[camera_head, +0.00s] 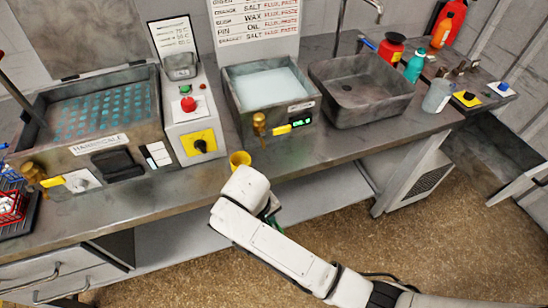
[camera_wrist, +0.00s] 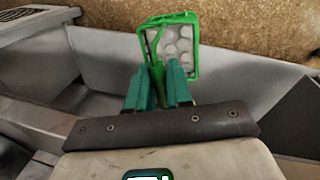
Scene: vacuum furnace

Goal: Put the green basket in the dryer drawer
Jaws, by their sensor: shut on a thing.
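The green basket (camera_wrist: 197,48) shows in the wrist view beyond my fingers, with a green rim and handle and several pale round pieces inside. My gripper (camera_wrist: 157,72), with teal fingers, is shut on its handle. The basket hangs clear of the bench, over the floor side. In the head view my white arm hides the gripper and nearly all of the basket; only a little green shows beside the arm's end. Grey drawer fronts with handles (camera_head: 45,278) are under the bench at lower left, shut; I cannot tell whether one is the dryer drawer.
The bench holds a perforated tank (camera_head: 105,110), a liquid bath (camera_head: 268,88), a control box (camera_head: 190,112) and a sink (camera_head: 362,88). A red basket (camera_head: 12,207) is at far left. Floor in front is free.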

